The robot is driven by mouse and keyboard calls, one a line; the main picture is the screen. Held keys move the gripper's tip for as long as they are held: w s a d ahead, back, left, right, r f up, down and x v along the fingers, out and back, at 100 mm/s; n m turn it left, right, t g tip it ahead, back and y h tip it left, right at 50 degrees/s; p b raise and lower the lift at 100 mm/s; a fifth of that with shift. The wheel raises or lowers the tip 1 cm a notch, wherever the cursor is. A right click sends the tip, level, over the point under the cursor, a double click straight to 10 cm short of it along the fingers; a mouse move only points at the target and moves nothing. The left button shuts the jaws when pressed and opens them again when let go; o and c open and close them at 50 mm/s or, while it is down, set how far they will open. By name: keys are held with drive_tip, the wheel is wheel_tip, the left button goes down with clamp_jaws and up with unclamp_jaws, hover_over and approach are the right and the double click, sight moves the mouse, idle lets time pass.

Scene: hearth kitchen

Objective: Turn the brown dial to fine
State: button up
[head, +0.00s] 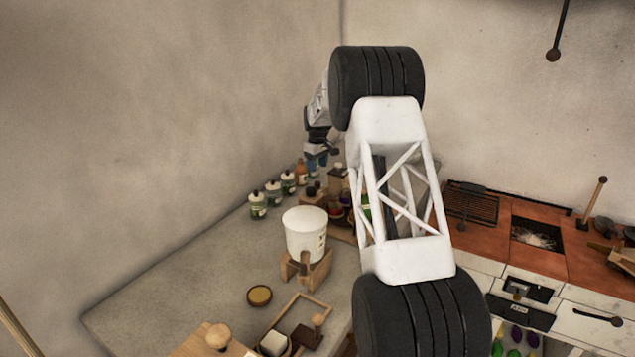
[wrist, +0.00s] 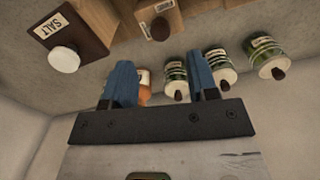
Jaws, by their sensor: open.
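My gripper (head: 316,162) is at the back of the counter near the wall, partly behind my own arm in the head view. In the wrist view its two blue fingers (wrist: 160,68) are apart with nothing held between them. A brown knob (wrist: 160,29) on a light wooden block (wrist: 176,10) lies beyond the fingertips, apart from them; it may be the brown dial. A dark brown block marked SALT (wrist: 78,22) with a white knob (wrist: 64,59) is beside it. I cannot read any fine marking.
Several small bottles (head: 258,206) line the wall edge; some show close by the fingers in the wrist view (wrist: 222,66). A white bucket (head: 305,235) in a wooden stand, a small round dish (head: 259,296) and wooden trays occupy the counter (head: 190,290). Its left part is clear.

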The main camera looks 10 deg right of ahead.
sight(318, 182)
drive_tip(key=shift+f, duration=3.6)
drive_tip(key=shift+c, duration=0.3)
drive_tip(key=c, duration=0.9)
